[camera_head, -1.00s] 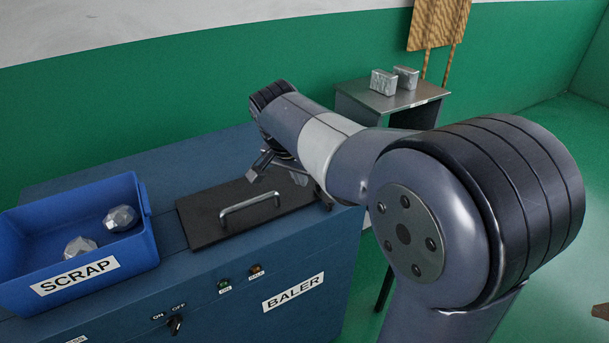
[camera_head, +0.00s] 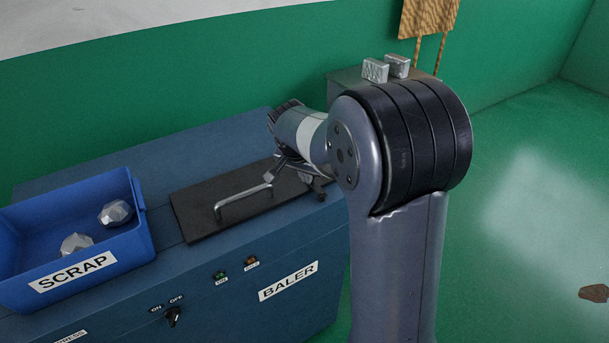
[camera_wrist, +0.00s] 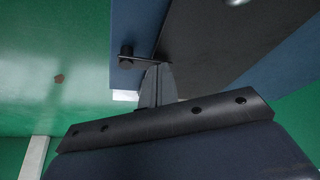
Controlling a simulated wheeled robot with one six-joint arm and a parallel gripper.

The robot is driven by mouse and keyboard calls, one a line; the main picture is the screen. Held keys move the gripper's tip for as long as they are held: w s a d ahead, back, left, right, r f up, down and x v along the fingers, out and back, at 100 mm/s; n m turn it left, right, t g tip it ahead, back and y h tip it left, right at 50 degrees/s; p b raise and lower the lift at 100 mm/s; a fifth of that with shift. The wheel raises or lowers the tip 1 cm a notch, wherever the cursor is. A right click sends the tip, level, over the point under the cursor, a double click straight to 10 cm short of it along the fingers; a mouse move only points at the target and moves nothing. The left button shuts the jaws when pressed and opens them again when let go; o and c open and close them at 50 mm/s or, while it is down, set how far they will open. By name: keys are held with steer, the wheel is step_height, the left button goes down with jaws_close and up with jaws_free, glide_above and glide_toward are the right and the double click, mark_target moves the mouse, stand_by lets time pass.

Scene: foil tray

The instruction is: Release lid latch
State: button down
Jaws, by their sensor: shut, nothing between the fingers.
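The dark lid (camera_head: 190,213) with its silver bar handle (camera_head: 240,203) lies flat on the blue baler (camera_head: 240,245). The latch (camera_wrist: 127,62), a black knob with a thin arm, sits at the lid's edge in the wrist view. Its arm reaches from the knob toward the lid. In the head view the latch (camera_head: 322,196) is small at the lid's right end, partly hidden by my arm. My gripper (camera_wrist: 157,70) is shut and empty, its tips at the latch arm. I cannot tell whether they touch it. In the head view my gripper (camera_head: 304,178) is partly hidden.
A blue SCRAP bin (camera_head: 140,225) with two grey lumps stands left of the lid. A switch (camera_head: 173,317) and two small lights are on the baler's front. A grey table (camera_head: 345,80) with metal blocks stands behind my arm.

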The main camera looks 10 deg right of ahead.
steer(key=shift+w+d+m, duration=0.15)
steer(key=shift+w+m, duration=0.05)
steer(key=shift+m, duration=0.6)
steer(key=shift+w+d+m+g+h+b, duration=0.2)
steer(key=shift+m+g+b, duration=0.1)
steer(key=shift+m, duration=0.25)
steer(key=shift+w+d+m+g+h+b, duration=0.15)
steer(key=shift+m+g+h+b, duration=0.1)
steer(key=shift+m, duration=0.3)
steer(key=m, duration=0.1)
steer(key=d+m+g, duration=0.1)
steer(key=m, duration=0.2)
steer(key=shift+w+d+m+g+h, duration=0.2)
steer(key=shift+w+m+g+h, duration=0.1)
steer(key=shift+w+h, duration=0.1)
steer(key=m, duration=0.1)
steer(key=d+m+g, duration=0.1)
steer(key=m, duration=0.1)
steer(key=d+m+g+p, duration=0.1)
steer(key=m, duration=0.3)
steer(key=d+m+g+y, duration=0.1)
steer(key=shift+s+d+m+p, duration=0.1)
steer(key=shift+s+m+p, duration=0.05)
steer(key=shift+m+p, duration=0.25)
steer(key=shift+s+d, duration=0.1)
steer(key=shift+d, duration=0.1)
